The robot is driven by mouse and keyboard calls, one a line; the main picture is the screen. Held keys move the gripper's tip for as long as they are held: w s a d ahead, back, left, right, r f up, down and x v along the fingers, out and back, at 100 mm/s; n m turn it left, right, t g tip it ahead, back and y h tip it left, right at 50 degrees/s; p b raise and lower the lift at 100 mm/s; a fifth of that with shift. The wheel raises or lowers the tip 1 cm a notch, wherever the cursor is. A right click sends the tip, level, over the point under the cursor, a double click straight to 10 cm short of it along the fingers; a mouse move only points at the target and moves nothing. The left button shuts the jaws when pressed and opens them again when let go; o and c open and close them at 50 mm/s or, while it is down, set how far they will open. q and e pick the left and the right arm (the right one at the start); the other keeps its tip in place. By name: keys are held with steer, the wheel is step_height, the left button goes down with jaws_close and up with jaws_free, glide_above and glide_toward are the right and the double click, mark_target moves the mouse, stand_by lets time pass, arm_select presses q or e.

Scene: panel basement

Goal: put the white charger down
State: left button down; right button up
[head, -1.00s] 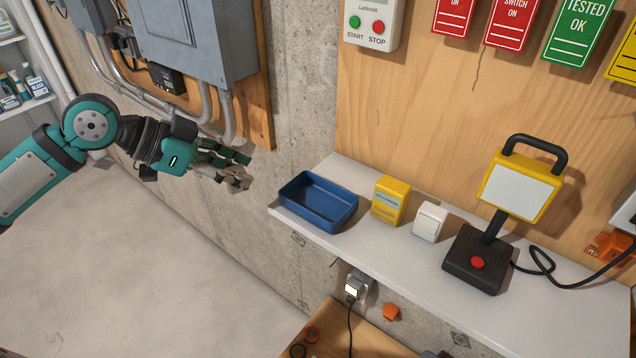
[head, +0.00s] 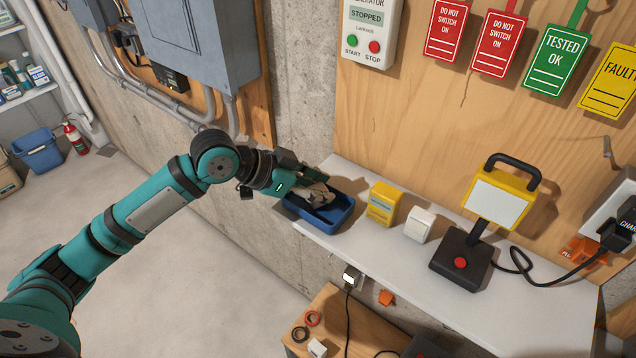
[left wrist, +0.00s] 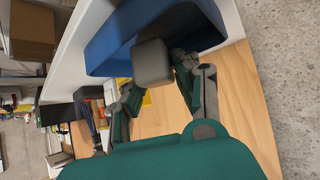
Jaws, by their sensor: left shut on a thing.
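My left gripper (head: 322,197) is over the blue tray (head: 334,223) on the white shelf in the head view, its fingers low over the tray's opening. The blue tray (left wrist: 102,50) shows just beyond the charger there. I cannot tell whether the charger touches the tray. In the head view the charger is hidden by the fingers. My right gripper is not in view.
Right of the tray on the shelf (head: 385,262) stand a yellow box (head: 383,203), a white block (head: 420,225) and a yellow lamp (head: 498,200) on a black base. A wooden bench (head: 345,318) is below. The shelf's front strip is clear.

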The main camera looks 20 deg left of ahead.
arm_select(q)
steer(key=shift+f, duration=0.2)
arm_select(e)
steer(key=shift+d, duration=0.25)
arm_select(q)
steer(key=shift+f, duration=0.55)
steer(key=c, duration=1)
jaws_free()
steer(key=shift+o, duration=0.2)
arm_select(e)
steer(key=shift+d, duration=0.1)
arm_select(q)
steer(key=shift+r, duration=0.15)
steer(key=b+v, duration=0.3)
steer(key=v, duration=0.9)
steer(key=shift+r, duration=0.35)
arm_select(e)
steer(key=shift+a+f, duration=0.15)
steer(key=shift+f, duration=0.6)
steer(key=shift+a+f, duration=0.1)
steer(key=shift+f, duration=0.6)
